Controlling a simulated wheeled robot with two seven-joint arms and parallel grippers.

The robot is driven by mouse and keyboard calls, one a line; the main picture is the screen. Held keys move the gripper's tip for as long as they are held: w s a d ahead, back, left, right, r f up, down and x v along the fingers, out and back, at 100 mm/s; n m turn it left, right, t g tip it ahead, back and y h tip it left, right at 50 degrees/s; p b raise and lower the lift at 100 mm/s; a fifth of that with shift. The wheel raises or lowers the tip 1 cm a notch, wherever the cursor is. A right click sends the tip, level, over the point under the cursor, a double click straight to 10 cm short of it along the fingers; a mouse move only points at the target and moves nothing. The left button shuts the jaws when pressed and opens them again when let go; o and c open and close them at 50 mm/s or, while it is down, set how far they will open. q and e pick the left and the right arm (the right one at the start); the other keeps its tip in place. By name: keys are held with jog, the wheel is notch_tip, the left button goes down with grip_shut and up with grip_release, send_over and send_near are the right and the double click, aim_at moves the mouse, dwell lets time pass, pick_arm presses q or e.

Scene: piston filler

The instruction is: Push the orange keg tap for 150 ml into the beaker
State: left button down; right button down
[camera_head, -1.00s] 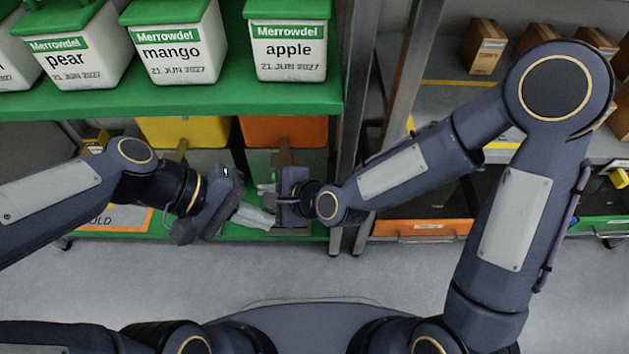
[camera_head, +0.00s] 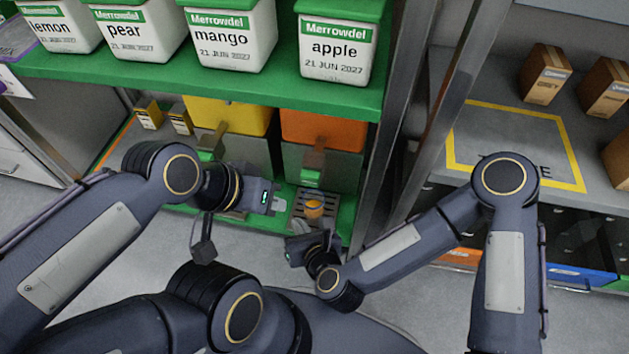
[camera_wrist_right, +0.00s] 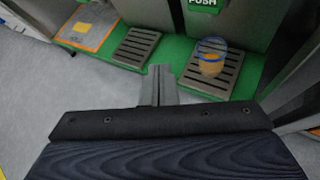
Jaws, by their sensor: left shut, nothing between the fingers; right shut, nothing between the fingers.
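The orange keg (camera_head: 325,129) sits on the lower green shelf, with its brown tap (camera_head: 313,160) in front and a green push paddle (camera_head: 311,178) below. The paddle's PUSH label (camera_wrist_right: 203,3) shows at the top of the right wrist view. The beaker (camera_head: 314,209) stands upright under the tap with amber liquid in it; it also shows in the right wrist view (camera_wrist_right: 211,60). My left gripper (camera_head: 277,203) is shut, left of the beaker. My right gripper (camera_head: 301,229) is shut and empty, in front of the beaker and apart from it; its fingers show in the right wrist view (camera_wrist_right: 160,88).
The beaker stands on a slatted drip tray (camera_wrist_right: 232,79); another tray (camera_wrist_right: 136,47) is to its left. A yellow keg (camera_head: 228,116) stands beside the orange one. The upper green shelf (camera_head: 190,85) overhangs them, and a metal post (camera_head: 378,170) stands at right.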

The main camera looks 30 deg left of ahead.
jog(key=shift+w, duration=0.1)
jog(key=p, duration=0.1)
send_near(307, 183)
jog(key=a+f, duration=0.3)
jog(key=a, duration=0.1)
jog(key=shift+w+a+f, duration=0.15)
jog(key=shift+w+a, duration=0.05)
jog(key=shift+w, duration=0.7)
dwell(1.2)
jog(key=shift+w+a, duration=0.1)
jog(key=shift+w, duration=0.3)
jog(key=shift+w+a+b, duration=0.15)
jog(key=shift+w+b, duration=0.2)
jog(key=shift+w, duration=0.35)
dwell(0.9)
jog(key=shift+s, duration=0.1)
jog(key=shift+s+d, duration=0.25)
jog(key=shift+s, duration=0.75)
